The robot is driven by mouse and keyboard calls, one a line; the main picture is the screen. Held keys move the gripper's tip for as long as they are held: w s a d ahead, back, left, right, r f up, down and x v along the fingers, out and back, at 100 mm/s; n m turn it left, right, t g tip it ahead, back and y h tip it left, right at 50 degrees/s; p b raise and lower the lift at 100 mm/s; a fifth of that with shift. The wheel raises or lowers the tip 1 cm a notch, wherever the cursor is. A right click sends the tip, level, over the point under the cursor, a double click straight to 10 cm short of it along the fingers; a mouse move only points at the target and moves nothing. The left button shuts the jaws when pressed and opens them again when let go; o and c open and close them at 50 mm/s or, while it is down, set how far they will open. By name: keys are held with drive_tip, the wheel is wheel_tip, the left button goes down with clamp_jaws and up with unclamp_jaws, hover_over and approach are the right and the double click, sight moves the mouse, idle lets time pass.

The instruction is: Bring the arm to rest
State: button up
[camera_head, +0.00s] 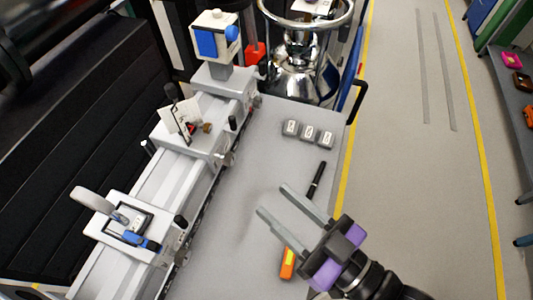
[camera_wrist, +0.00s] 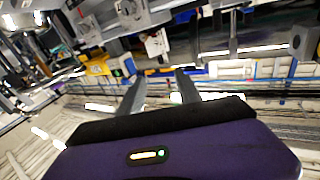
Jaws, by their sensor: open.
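My gripper (camera_head: 278,208) is open, with nothing between its two grey fingers. In the head view it hangs over the front part of the grey table (camera_head: 225,265), its fingers pointing up and left toward the rail. In the wrist view the fingers (camera_wrist: 158,92) stand apart against a blurred, tilted view of the hutch. My arm comes in from the lower right. How high the gripper is above the table is hard to tell.
An orange tool (camera_head: 287,264) and a black pen (camera_head: 316,180) lie near the gripper. Several grey blocks (camera_head: 309,133) sit farther back. A rail (camera_head: 160,205) with carriages runs along the left. A shiny metal vessel (camera_head: 298,70) stands behind. The floor (camera_head: 415,170) at right is clear.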

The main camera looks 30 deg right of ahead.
drive_tip(key=s+d+f+m+g+h, duration=0.1)
drive_tip(key=s+d+f+h, duration=0.1)
drive_tip(key=s, duration=0.4)
drive_tip(key=s+d+f+m+g+h, duration=0.1)
drive_tip(key=s+d+f+g+h, duration=0.1)
drive_tip(key=s+d+f, duration=0.2)
drive_tip(key=shift+s+d, duration=0.3)
drive_tip(key=shift+s, duration=0.55)
drive_tip(key=shift+o, duration=0.3)
idle(1.6)
